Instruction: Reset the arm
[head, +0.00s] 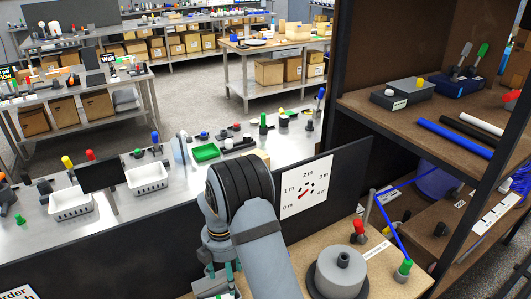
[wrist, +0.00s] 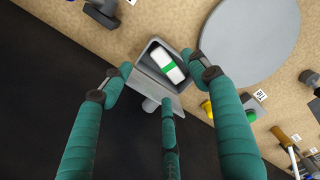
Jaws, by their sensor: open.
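My gripper (wrist: 158,80) has teal fingers spread apart in the wrist view, with nothing held between them. Below and between the fingers is a small grey open box (wrist: 154,48) with a white block with a green band (wrist: 167,64) in it. I cannot tell its exact distance from the fingers. In the head view my arm reaches down at the centre, and my gripper (head: 222,270) shows only partly beneath the wrist, low over the near wooden bench. The rest of it is hidden by the arm and the frame's lower edge.
A grey reel (head: 340,272) stands on the bench right of my arm, near a blue tube (head: 393,228) and a green-capped part (head: 403,268). A dark panel with a length dial (head: 306,187) stands close behind. A tall shelf (head: 375,112) bounds the right side.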

